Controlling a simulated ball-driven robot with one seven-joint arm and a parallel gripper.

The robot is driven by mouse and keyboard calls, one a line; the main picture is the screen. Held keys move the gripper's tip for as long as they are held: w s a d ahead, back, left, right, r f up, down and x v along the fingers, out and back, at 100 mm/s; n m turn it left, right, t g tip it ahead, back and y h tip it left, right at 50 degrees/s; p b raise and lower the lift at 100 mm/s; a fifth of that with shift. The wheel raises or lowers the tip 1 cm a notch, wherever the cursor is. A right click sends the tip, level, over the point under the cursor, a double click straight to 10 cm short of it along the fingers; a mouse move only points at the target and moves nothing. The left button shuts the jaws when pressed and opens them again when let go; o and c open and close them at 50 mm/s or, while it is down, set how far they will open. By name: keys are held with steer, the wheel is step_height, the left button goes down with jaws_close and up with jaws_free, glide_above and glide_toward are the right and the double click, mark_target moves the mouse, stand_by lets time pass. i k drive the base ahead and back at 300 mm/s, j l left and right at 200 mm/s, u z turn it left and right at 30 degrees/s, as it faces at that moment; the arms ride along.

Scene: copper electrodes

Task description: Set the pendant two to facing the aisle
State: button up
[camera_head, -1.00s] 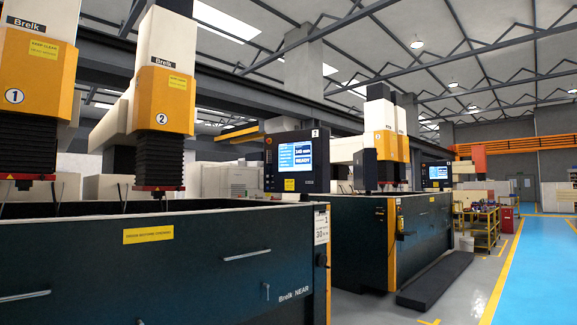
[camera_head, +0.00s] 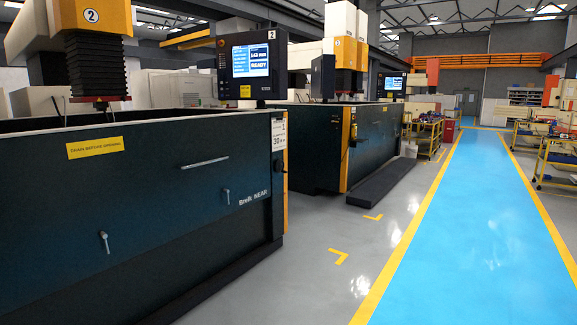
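Pendant two (camera_head: 252,68) is a dark control box with a lit blue-and-white screen and a small "2" tag at its top right corner. It stands above the right end of the near dark tank (camera_head: 150,185), and its screen faces roughly toward my camera. The screen shows a mm reading and READY. A yellow sticker sits below the screen. How it is mounted at the back is hidden. My gripper is not in view.
The blue aisle (camera_head: 475,190) runs away at the right, edged in yellow. A second tank (camera_head: 310,150) stands beyond, with another lit pendant (camera_head: 391,86) farther back. A dark low platform (camera_head: 382,184) lies beside it. Carts line the right side. Grey floor is clear between.

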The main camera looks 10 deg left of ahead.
mark_target(251, 64)
steer(key=i+j+u, duration=0.3)
steer(key=i, duration=0.75)
steer(key=i+u, duration=0.25)
steer(key=i, duration=0.8)
